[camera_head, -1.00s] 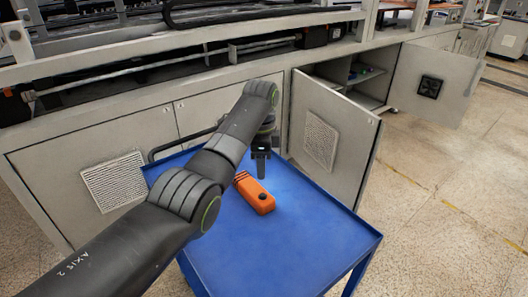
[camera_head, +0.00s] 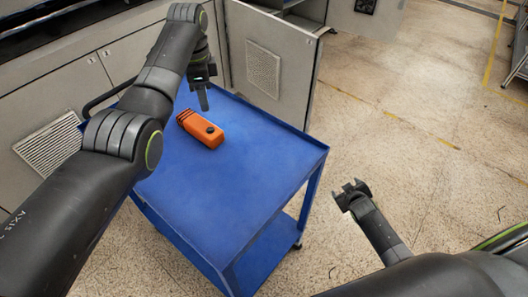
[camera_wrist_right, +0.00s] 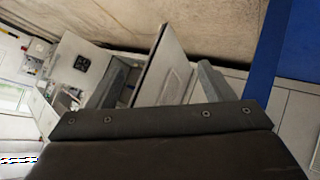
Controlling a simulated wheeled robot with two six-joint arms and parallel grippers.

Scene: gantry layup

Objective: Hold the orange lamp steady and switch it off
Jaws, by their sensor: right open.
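The orange lamp (camera_head: 201,130) lies on its side on the blue cart top (camera_head: 235,180), with a round black button on its upper face and dark ridges at its far-left end. My left gripper (camera_head: 204,100) points down just above and behind the lamp, apart from it. Its fingers are seen edge-on, so their opening is unclear. My right gripper (camera_head: 349,188) is open and empty, off the right side of the cart, well away from the lamp. In the right wrist view its two fingers (camera_wrist_right: 160,82) stand wide apart. The lamp is not in that view.
An open cabinet door (camera_head: 265,65) stands right behind the cart. Grey cabinets with a vent (camera_head: 48,142) line the back left. The cart has a handle (camera_head: 105,95) at its left and a lower shelf (camera_head: 262,250). The floor (camera_head: 420,130) to the right is clear.

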